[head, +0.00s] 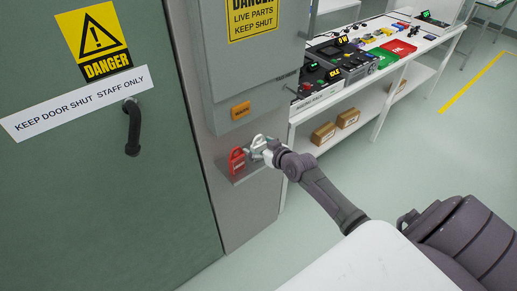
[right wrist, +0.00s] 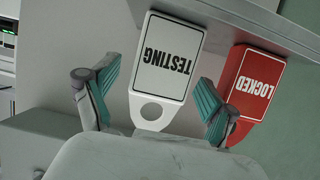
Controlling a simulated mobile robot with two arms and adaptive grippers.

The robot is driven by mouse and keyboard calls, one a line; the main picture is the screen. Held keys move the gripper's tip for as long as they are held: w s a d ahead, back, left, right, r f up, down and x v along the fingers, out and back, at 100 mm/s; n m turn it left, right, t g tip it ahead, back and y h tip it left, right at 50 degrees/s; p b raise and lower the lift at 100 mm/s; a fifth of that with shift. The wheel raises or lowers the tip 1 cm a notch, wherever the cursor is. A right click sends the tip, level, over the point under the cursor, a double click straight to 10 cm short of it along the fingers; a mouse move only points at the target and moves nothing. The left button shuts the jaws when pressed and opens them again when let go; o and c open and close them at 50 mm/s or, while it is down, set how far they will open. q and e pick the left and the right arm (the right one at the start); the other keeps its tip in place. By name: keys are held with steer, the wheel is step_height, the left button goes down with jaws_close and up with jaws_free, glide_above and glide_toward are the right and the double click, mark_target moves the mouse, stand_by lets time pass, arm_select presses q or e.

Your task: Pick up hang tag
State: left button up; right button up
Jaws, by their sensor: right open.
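Two hang tags stand at a small grey ledge (head: 246,175) on the cabinet. The white tag (right wrist: 169,58) reads TESTING and has a round hole in its tab; it also shows in the head view (head: 258,143). The red tag (right wrist: 256,80) reads LOCKED and stands beside it, to the left in the head view (head: 236,160). My right gripper (right wrist: 157,82) is open, with its teal-padded fingers on either side of the white tag; a gap shows at the left finger. The right finger overlaps the red tag's edge in the picture. My left gripper is not in view.
The grey electrical cabinet (head: 243,75) stands above the ledge. A green door (head: 60,200) with a black handle (head: 132,128) is at left. A white workbench (head: 395,68) with trays and devices is behind my right arm. A white surface (head: 375,265) fills the bottom foreground.

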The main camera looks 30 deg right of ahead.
steer(key=shift+w+f, duration=0.1)
steer(key=shift+w, duration=0.1)
steer(key=c, duration=1.3)
steer(key=shift+o, duration=0.2)
steer(key=shift+r, duration=0.55)
step_height(320, 180, up, 3)
steer(key=shift+f, duration=0.15)
steer(key=s+d+r+b, duration=0.2)
steer(key=s+d+r, duration=0.2)
steer(key=s+r, duration=0.3)
steer(key=s, duration=0.4)
steer(key=shift+r, duration=0.2)
